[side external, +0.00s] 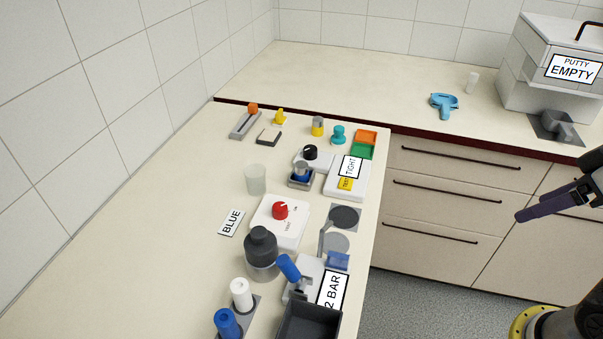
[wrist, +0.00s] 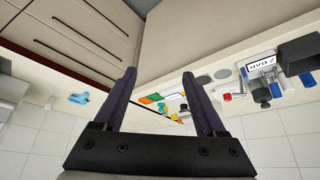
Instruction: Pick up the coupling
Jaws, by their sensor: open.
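No part is marked as the coupling, so I cannot tell for certain which one it is. Likely candidates are the blue cylinder (side external: 227,323) and the white cylinder (side external: 241,294) upright on a grey holder at the near end of the counter. A tilted blue cylinder (side external: 288,267) beside the "2 BAR" unit (side external: 332,290) is another. My gripper (side external: 521,216) is at the right of the side view, in front of the drawers and well away from these parts. In the wrist view my gripper (wrist: 160,73) is open, with nothing between its fingers.
A "BLUE" card (side external: 231,222), a red-knobbed box (side external: 279,221), a dark-capped jar (side external: 262,254), a translucent cup (side external: 255,179) and a dark tray (side external: 309,321) crowd the counter. A "PUTTY EMPTY" bin (side external: 550,75) stands on the back counter. The counter's left side is clear.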

